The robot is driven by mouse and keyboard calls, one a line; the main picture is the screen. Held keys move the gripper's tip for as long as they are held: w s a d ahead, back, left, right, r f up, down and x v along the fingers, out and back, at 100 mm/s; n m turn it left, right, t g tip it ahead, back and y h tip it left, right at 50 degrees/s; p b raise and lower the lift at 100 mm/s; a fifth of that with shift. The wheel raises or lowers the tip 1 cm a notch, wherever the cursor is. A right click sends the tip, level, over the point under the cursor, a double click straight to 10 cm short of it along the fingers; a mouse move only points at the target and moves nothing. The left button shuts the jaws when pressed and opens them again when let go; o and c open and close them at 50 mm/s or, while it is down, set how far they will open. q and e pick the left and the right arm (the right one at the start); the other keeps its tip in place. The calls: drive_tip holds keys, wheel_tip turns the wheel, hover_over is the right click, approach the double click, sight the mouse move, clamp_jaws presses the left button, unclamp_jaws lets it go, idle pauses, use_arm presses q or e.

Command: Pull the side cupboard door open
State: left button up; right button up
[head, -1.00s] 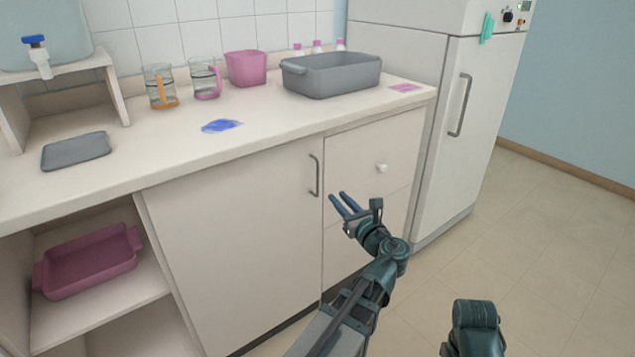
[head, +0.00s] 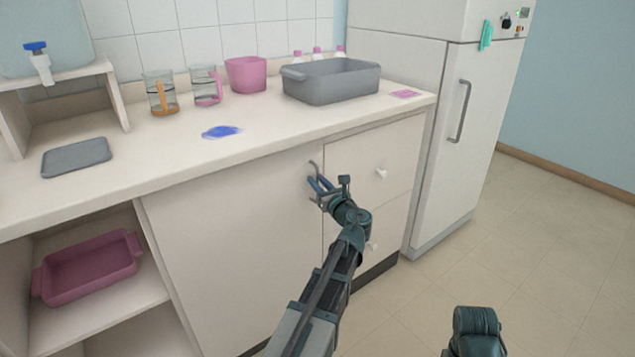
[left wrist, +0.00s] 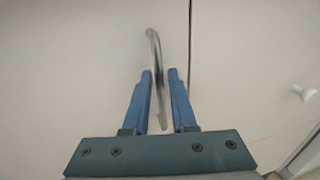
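The side cupboard door (head: 235,225) is a flat cream panel under the counter, and it is closed. Its curved grey metal handle (head: 314,167) sits at the upper right edge of the door. My left gripper (head: 318,184) is at the handle, covering its lower part in the head view. In the left wrist view the handle (left wrist: 156,70) runs between the two blue fingers of the left gripper (left wrist: 160,75), with gaps visible beside it, so the fingers are open around it. Part of my right arm shows at the lower right of the head view; its gripper is not visible.
Drawers with white knobs (head: 381,173) are right of the door, then a white fridge (head: 455,130). An open shelf with a pink tray (head: 90,268) is at left. The counter (head: 270,122) holds a grey basin (head: 335,84), jugs and a blue stain. Floor in front is clear.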

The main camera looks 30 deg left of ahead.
use_arm(q)
drive_tip(key=shift+a, duration=0.1)
clamp_jaws()
idle(1.4)
